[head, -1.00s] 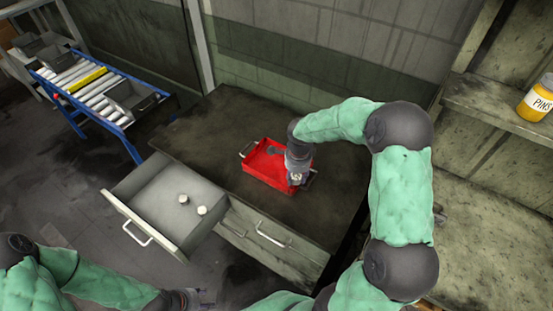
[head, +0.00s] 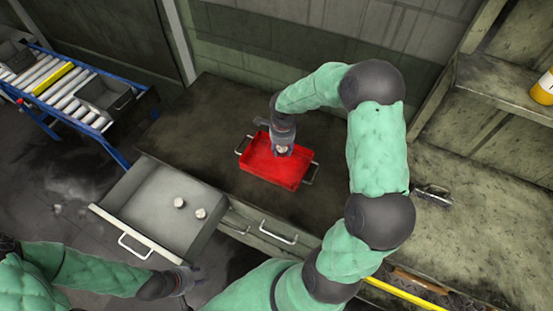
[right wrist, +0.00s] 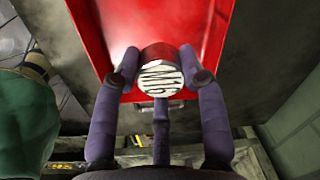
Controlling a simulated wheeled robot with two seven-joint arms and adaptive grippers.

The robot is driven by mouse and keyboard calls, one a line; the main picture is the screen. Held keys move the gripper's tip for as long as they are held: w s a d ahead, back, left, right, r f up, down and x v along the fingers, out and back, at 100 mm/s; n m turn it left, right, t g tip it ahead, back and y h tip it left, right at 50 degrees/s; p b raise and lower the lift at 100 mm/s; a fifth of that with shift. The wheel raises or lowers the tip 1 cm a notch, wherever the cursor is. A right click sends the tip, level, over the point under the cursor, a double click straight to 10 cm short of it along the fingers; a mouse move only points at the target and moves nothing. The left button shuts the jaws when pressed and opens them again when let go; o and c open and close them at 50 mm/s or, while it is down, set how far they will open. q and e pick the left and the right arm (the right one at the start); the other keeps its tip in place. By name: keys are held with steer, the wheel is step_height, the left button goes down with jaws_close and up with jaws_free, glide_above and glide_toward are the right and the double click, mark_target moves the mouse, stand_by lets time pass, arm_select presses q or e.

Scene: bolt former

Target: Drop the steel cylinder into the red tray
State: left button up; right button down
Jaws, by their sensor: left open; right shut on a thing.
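The red tray (head: 267,175), with metal handles at its ends, stands on the dark bench top. My right gripper (head: 282,149) is over the tray's back middle part. In the right wrist view my right gripper (right wrist: 160,78) is shut on the steel cylinder (right wrist: 160,72), whose pale end face reads "M16", with the red tray (right wrist: 205,25) behind it. I cannot tell the exact height of the cylinder above the tray floor. My left gripper (head: 194,275) is open and low, in front of the drawer, apart from the tray.
An open grey drawer (head: 150,215) left of the tray holds two small pale cylinders (head: 179,202). A roller conveyor (head: 60,90) stands at the far left. A shelf with a yellow jar (head: 543,88) is at the right. The bench behind the tray is clear.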

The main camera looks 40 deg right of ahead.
step_height(320, 180, down, 2)
steer(key=shift+w+f+b, duration=0.15)
steer(key=shift+f+b, duration=0.05)
steer(key=shift+b, duration=0.1)
steer(key=shift+f, duration=0.7)
steer(key=c, duration=0.6)
jaws_free()
steer(key=r, duration=1.2)
steer(key=shift+s+a, duration=0.2)
steer(key=shift+s, duration=0.15)
